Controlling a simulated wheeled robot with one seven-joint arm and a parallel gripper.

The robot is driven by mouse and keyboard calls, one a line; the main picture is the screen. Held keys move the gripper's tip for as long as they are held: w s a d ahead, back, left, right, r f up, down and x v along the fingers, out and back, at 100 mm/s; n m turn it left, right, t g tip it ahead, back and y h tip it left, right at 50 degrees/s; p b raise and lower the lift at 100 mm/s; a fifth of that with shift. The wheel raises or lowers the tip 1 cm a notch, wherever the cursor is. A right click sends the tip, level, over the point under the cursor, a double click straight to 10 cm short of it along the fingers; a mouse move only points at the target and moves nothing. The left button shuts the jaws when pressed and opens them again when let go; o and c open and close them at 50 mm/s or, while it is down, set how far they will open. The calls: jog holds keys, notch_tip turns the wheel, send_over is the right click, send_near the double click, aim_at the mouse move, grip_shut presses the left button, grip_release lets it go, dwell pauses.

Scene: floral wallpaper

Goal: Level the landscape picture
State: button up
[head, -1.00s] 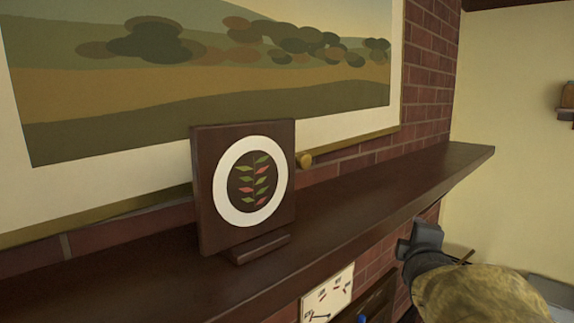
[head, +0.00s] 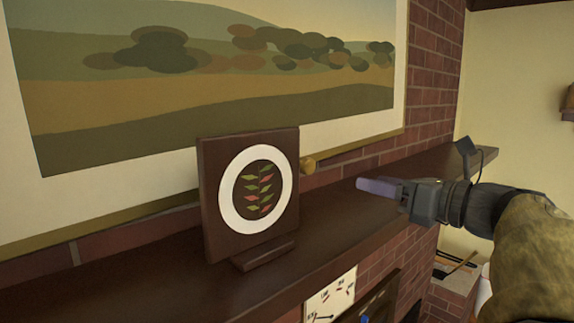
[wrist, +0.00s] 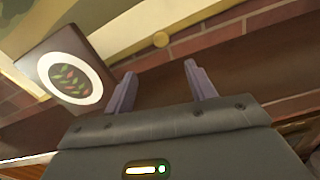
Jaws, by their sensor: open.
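The landscape picture (head: 200,95) hangs on the brick wall, with hills and dark trees, a cream mount and a thin gold frame. In the head view it runs past the top and left edges, and its lower edge rises to the right.
A dark square plaque (head: 210,200) with a white ring and leaf pattern stands on the brown mantel shelf (head: 130,265), in front of the picture's lower part. A white panel (head: 331,296) shows below.

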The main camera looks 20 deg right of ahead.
aim_at(311, 166)
jog(key=shift+w, duration=0.15)
jog(key=shift+w+a+r+p, duration=0.1)
jog(key=shift+w+a+p, duration=0.1)
jog(key=shift+w+p, duration=0.25)
jog(key=p+x, duration=0.8)
jog(key=x, duration=0.7)
jog(key=shift+w, duration=0.2)
jog(key=shift+w+a, duration=0.2)
jog(key=shift+w, duration=0.25)
jog(key=shift+f, duration=0.2)
jog(key=shift+c, duration=0.2)
